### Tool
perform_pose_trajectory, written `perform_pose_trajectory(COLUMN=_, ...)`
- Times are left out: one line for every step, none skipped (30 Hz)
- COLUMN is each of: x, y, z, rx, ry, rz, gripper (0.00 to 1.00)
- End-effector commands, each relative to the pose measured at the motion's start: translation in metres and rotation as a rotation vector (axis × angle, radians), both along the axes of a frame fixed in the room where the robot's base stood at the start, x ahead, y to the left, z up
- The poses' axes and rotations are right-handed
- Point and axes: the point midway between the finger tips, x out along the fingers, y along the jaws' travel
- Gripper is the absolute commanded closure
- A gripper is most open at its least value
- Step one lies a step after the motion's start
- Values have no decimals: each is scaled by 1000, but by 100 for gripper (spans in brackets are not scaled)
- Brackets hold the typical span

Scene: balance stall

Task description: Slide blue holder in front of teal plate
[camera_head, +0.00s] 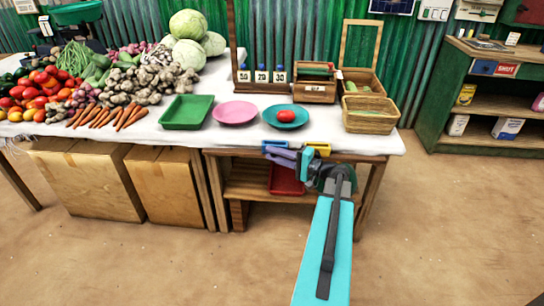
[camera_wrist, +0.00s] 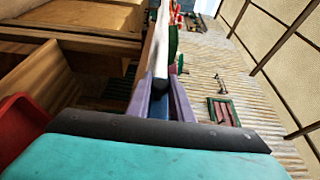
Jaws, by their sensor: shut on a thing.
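The blue holder (camera_head: 272,144) is at the front edge of the table, just in front of the teal plate (camera_head: 279,122) and slightly to its left. The teal plate lies on the white tabletop with a red tomato (camera_head: 286,115) on it. My gripper (camera_head: 279,153) reaches to the table's front edge from the lower right and is shut on the blue holder. In the wrist view, my gripper's purple fingers (camera_wrist: 160,98) stand on either side of a dark blue part low between them. Most of the holder is hidden in that view.
A yellow holder (camera_head: 320,147) sits on the table edge to the right, close to my wrist. A pink plate (camera_head: 235,112) and green tray (camera_head: 187,111) lie to the left. A wicker basket (camera_head: 371,124) stands right. A red bin (camera_head: 286,180) is below.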

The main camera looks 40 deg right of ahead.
Motion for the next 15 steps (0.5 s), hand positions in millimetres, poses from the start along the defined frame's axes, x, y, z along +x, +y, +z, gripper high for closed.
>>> perform_pose_trajectory(x=2, y=-1, z=1, rx=1, ry=-2, rz=-5, gripper=75)
perform_pose_trajectory(x=2, y=0, z=1, rx=0, ry=-2, rz=-4, gripper=70)
perform_pose_trajectory(x=2, y=1, z=1, rx=0, ry=-2, rz=-2, gripper=63)
perform_pose_trajectory(x=3, y=1, z=1, rx=0, ry=-2, rz=-1, gripper=62)
perform_pose_trajectory(x=3, y=2, z=1, rx=0, ry=-2, rz=0, gripper=62)
perform_pose_trajectory(x=3, y=2, z=1, rx=0, ry=-2, rz=1, gripper=62)
perform_pose_trajectory(x=3, y=2, z=1, rx=0, ry=-2, rz=1, gripper=62)
perform_pose_trajectory(x=3, y=3, z=1, rx=0, ry=-2, rz=2, gripper=62)
perform_pose_trajectory(x=3, y=3, z=1, rx=-1, ry=-1, rz=2, gripper=62)
perform_pose_trajectory(x=3, y=3, z=1, rx=-1, ry=-1, rz=3, gripper=62)
perform_pose_trajectory(x=3, y=3, z=1, rx=-1, ry=-1, rz=3, gripper=62)
perform_pose_trajectory(x=3, y=3, z=1, rx=-1, ry=-1, rz=3, gripper=62)
perform_pose_trajectory(x=3, y=3, z=1, rx=-1, ry=-1, rz=3, gripper=62)
perform_pose_trajectory(x=2, y=3, z=1, rx=-1, ry=-1, rz=3, gripper=62)
perform_pose_trajectory(x=1, y=2, z=1, rx=-1, ry=-1, rz=3, gripper=62)
